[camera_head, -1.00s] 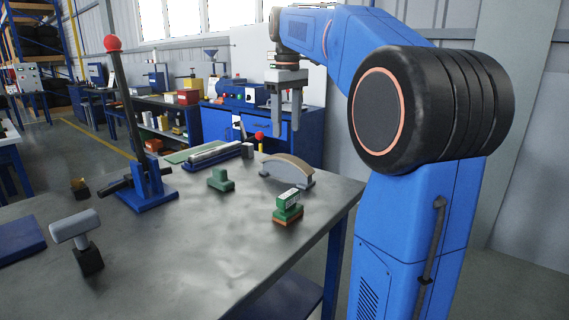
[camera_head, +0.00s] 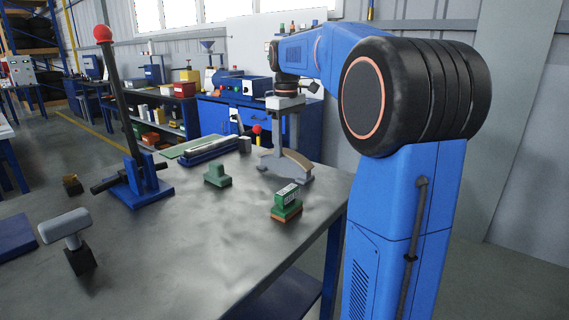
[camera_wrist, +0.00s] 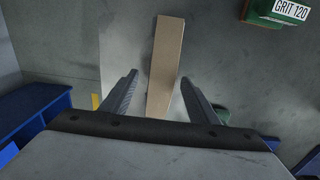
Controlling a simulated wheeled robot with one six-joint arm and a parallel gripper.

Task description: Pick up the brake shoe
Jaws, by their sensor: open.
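The brake shoe (camera_head: 297,160) is a curved piece with a tan lining and grey ends. It stands arch-up on the grey workbench (camera_head: 190,255) near its far right corner. In the wrist view its tan strip (camera_wrist: 165,60) runs lengthwise between my two fingers, apart from both. My gripper (camera_head: 279,149) points straight down over the shoe, and its fingers overlap the shoe in the head view. In the wrist view my gripper (camera_wrist: 160,78) is open, with a finger on each side of the strip. The exact height of the fingertips beside the shoe is hard to tell.
A green block labelled GRIT 120 (camera_head: 287,198) lies in front of the shoe and also shows in the wrist view (camera_wrist: 284,12). A smaller green block (camera_head: 217,175) stands to its left. A red-knobbed lever (camera_head: 120,95) rises at left. The bench's front middle is clear.

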